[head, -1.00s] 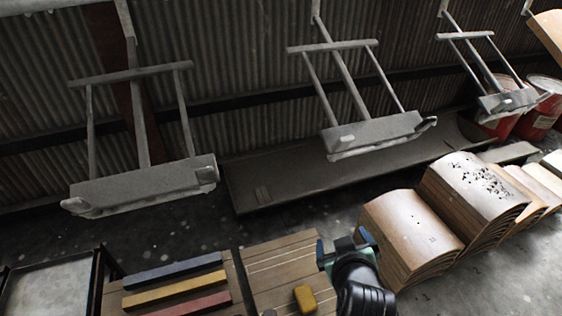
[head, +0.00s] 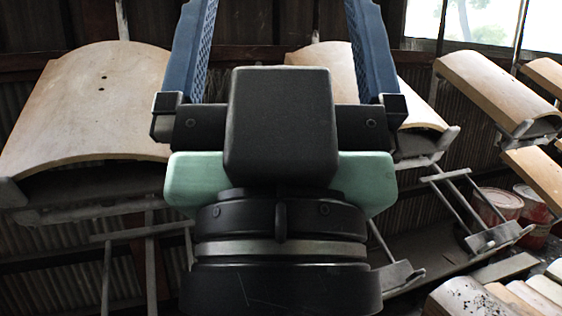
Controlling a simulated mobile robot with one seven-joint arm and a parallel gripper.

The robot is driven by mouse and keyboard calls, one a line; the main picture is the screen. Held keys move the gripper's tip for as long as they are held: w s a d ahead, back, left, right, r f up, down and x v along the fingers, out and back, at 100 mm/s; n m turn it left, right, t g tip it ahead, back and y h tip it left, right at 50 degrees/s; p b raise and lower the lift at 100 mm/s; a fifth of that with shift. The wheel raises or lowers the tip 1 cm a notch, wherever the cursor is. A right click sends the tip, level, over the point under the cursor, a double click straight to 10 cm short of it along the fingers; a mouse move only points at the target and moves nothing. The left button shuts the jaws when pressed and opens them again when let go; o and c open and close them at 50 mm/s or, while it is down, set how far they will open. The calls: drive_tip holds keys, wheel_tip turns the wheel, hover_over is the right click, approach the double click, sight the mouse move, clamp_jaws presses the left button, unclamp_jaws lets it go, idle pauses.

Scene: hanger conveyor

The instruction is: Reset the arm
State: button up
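My gripper (head: 270,40) fills the middle of the head view, close to the camera and pointing up and away. Its two blue fingers stand wide apart, with nothing visible between them. The black and green gripper body hides much of the scene behind it.
Curved wooden panels rest on hangers at the left (head: 85,110), behind my gripper (head: 420,90) and at the right (head: 495,85). Empty lower hangers (head: 495,236) hang below. Red drums (head: 535,212) and stacked panels (head: 465,298) stand at the lower right.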

wheel_tip(320, 180, up, 34)
drive_tip(key=p, duration=3.1)
drive_tip(key=shift+p, duration=0.35)
